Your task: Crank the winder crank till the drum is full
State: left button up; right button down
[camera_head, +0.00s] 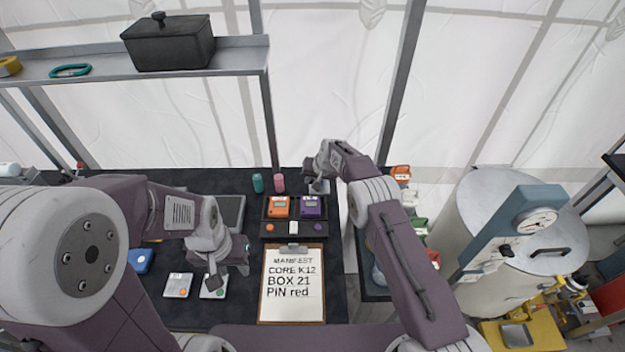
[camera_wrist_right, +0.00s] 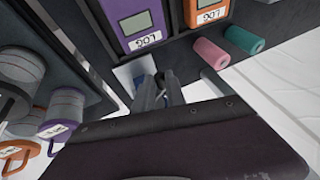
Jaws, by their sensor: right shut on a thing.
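No winder crank or drum can be made out for certain in either view. My right gripper (camera_head: 319,188) is low beside the purple LOG device (camera_head: 311,206). In the right wrist view my right gripper (camera_wrist_right: 159,94) is shut on a small blue-grey part (camera_wrist_right: 161,77), mostly hidden between the fingers; I cannot tell what it is. A pale plate (camera_wrist_right: 127,77) lies close by, under the purple device's end. My left gripper (camera_head: 212,284) hangs over a white square card (camera_head: 214,292) on the dark table; its fingers are too small to read.
An orange LOG device (camera_head: 278,206) stands beside the purple one. A manifest clipboard (camera_head: 291,318) lies in front. A large metal drum-shaped vessel (camera_head: 478,212) stands right.

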pick_arm(q)
jog(key=shift+f, duration=0.15)
notch_tip(320, 180, down, 14)
jog(key=b, duration=1.4)
jog(key=shift+f+b, duration=0.15)
jog(key=shift+b, duration=0.15)
jog(key=shift+f+b, duration=0.75)
pick_arm(e)
jog(key=shift+d+r+m+y, duration=0.15)
jog(key=shift+r+m+y, duration=0.1)
jog(key=shift+y, duration=0.9)
jog(key=shift+d+r+m+y, duration=0.1)
jog(key=shift+r+m+y, duration=0.15)
jog(key=shift+y, duration=0.85)
jog(key=shift+d+r+m+y, duration=0.15)
jog(key=shift+m+y, duration=0.15)
jog(key=shift+y, duration=0.85)
jog(key=shift+r, duration=0.1)
jog(key=c, duration=1.4)
grip_release()
jog(key=shift+o, duration=0.2)
